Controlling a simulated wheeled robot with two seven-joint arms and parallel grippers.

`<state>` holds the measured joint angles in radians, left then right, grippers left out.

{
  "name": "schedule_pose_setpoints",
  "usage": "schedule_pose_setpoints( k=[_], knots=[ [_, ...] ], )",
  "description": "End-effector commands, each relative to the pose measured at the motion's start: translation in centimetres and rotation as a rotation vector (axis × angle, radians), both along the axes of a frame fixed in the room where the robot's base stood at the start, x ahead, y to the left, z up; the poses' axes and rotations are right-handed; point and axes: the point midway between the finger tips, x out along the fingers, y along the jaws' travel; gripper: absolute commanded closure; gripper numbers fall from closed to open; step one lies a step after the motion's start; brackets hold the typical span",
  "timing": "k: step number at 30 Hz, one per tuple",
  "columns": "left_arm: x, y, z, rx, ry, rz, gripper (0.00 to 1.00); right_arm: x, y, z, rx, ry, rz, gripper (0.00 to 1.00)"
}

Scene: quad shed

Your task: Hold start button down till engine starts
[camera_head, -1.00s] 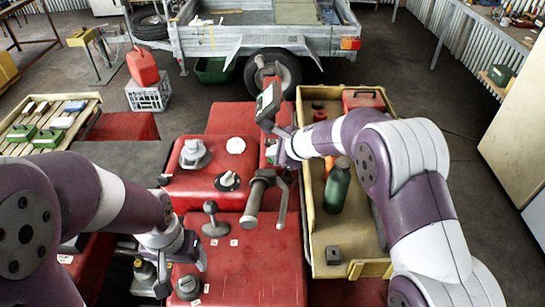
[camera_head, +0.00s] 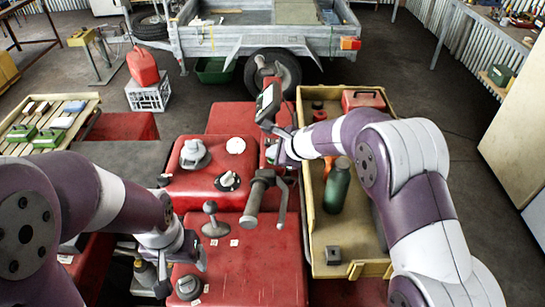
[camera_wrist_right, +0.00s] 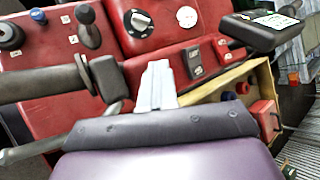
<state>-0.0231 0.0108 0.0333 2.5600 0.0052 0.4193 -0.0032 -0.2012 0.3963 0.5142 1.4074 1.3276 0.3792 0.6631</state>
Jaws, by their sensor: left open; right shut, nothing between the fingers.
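The red quad body (camera_head: 270,245) fills the middle of the head view, with its dark handlebar grip (camera_head: 255,200) and a small display (camera_head: 267,101) above. My right gripper (camera_head: 273,152) is shut and empty, close to the red dash panel. In the right wrist view its fingertips (camera_wrist_right: 157,66) point at the panel, left of a dark switch (camera_wrist_right: 194,62) and a small red part (camera_wrist_right: 222,44). I cannot tell which part is the start button, or whether the fingertips touch the panel. My left gripper (camera_head: 198,252) is open and empty, low over the quad's left side.
A yellow tray (camera_head: 318,256) with a green bottle (camera_head: 337,186) and a red box (camera_head: 364,99) lies under my right arm. A black lever (camera_head: 210,221) and several knobs stand on the quad. A slatted rack (camera_head: 85,105) is at left; a trailer stands behind.

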Motion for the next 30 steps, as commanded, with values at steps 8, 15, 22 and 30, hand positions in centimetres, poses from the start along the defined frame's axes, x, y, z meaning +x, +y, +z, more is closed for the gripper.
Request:
schedule_pose_setpoints(
  k=[8,15,22,30],
  knots=[
    [0.0,0.0,1.4,0.000,0.000,0.000,0.23,0.0,0.0,1.5,-0.001,0.000,0.001,1.00],
    [0.0,0.0,1.5,0.000,0.000,0.000,0.23,0.0,0.0,1.7,0.000,0.001,0.001,1.00],
    [0.0,0.0,1.9,0.000,0.000,0.000,0.23,0.0,0.0,2.2,0.000,0.000,0.000,1.00],
    [0.0,0.0,4.3,0.000,0.000,0.000,0.23,0.0,0.0,4.9,0.000,0.000,0.000,1.00]
  ],
)
